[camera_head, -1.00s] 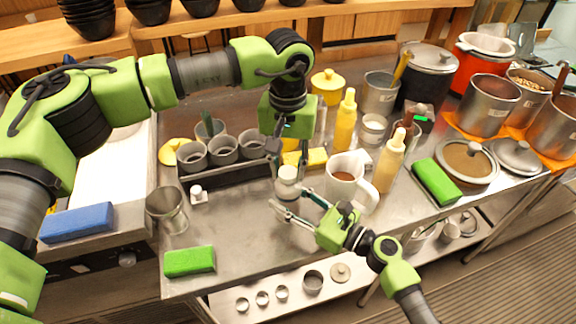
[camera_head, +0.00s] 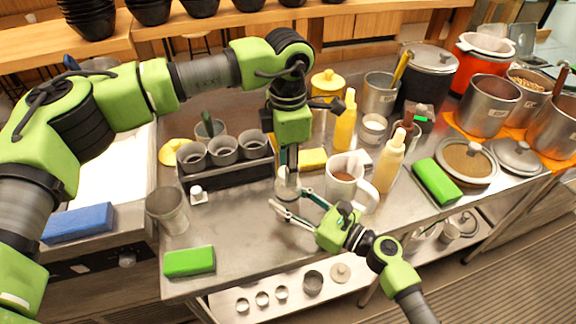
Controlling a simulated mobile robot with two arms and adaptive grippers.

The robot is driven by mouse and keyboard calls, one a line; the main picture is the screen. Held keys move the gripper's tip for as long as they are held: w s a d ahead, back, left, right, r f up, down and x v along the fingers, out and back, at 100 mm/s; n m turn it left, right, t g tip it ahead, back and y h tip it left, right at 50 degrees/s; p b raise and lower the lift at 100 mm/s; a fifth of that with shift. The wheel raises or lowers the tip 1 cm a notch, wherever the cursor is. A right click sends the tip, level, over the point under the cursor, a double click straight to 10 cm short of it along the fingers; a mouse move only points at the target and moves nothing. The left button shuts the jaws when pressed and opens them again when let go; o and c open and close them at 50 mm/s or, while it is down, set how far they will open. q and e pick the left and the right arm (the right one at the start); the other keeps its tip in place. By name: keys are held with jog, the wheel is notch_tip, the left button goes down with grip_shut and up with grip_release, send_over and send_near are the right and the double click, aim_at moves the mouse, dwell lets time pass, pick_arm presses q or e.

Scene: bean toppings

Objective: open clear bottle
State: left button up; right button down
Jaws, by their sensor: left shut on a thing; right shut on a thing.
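The clear bottle (camera_head: 288,188), small and pale, stands near the front middle of the steel counter. My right gripper (camera_head: 286,200) comes from the lower right and is shut around the bottle's lower body. My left gripper (camera_head: 290,166) points straight down from above and is shut on the top of the bottle. Its fingers hide most of the top, so I cannot see whether the cap is loose. The bottle looks upright.
A white jug (camera_head: 345,182) with brown contents stands close to the right of the bottle. A dark holder with grey cups (camera_head: 223,150) is behind left. Yellow squeeze bottles (camera_head: 391,160) stand to the right. The counter front left of the bottle is clear around a green sponge (camera_head: 190,261).

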pick_arm(q)
jog(key=n, duration=1.3)
jog(key=shift+n, duration=0.3)
jog(key=n, duration=0.7)
jog(key=shift+n, duration=0.3)
jog(key=n, duration=0.6)
jog(key=shift+n, duration=0.4)
jog(key=shift+r, duration=0.1)
jog(key=shift+r, duration=0.15)
jog(key=shift+r, duration=0.95)
